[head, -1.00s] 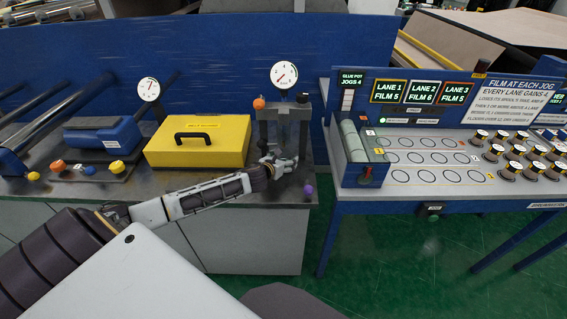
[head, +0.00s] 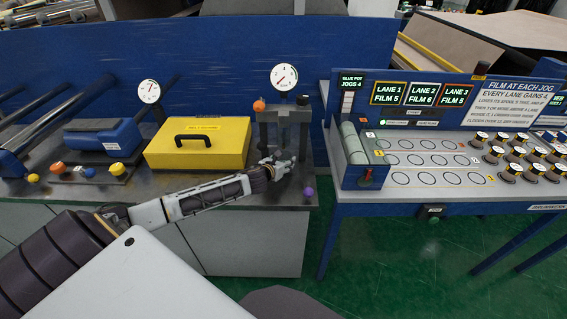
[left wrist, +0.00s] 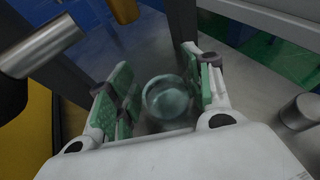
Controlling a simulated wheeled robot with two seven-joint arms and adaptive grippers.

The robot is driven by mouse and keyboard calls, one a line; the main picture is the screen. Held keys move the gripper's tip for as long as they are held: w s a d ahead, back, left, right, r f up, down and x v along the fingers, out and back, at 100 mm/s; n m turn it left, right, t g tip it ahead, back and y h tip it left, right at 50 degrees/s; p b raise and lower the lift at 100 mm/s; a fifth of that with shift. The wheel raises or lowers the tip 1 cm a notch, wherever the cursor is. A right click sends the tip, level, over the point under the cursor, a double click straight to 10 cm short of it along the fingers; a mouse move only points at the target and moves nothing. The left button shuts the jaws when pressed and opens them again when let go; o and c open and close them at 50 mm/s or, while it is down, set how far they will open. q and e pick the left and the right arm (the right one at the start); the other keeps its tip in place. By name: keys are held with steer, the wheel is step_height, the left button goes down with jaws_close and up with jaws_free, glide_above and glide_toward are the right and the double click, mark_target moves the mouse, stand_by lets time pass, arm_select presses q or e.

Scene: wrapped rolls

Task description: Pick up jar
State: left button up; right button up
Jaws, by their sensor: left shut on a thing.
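The jar (left wrist: 166,98), a small clear glass-like round thing, shows in the left wrist view between the green-lined finger pads of my left gripper (left wrist: 163,88). The gripper is shut on it, though the picture does not clearly show both pads touching it. In the head view my left gripper (head: 283,165) is at the foot of the grey press-like frame (head: 284,115), near the bench's right end. The jar is too small and covered to make out there. My right gripper is not in view.
A yellow box (head: 197,145) with a black handle stands left of the gripper. A purple ball-topped knob (head: 308,191) is at the bench's front right corner. A blue machine table (head: 440,165) with lane circles and several dark spools stands to the right, across a gap.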

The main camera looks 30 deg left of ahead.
mark_target(286, 153)
arm_select(q)
steer(key=shift+r, duration=1.6)
steer(key=shift+s+d+b, duration=0.1)
steer(key=shift+s+d, duration=0.1)
steer(key=shift+s, duration=1.8)
steer(key=shift+s+d+b, duration=0.15)
steer(key=shift+s, duration=1.85)
steer(key=shift+s+d+b, duration=0.1)
steer(key=shift+s+d, duration=0.1)
steer(key=shift+s, duration=1.8)
steer(key=shift+s+d+p, duration=0.2)
steer(key=shift+s+p, duration=0.1)
steer(key=shift+s, duration=1.15)
steer(key=shift+s+d+p, duration=0.15)
steer(key=shift+s+p, duration=0.15)
steer(key=shift+s, duration=1.15)
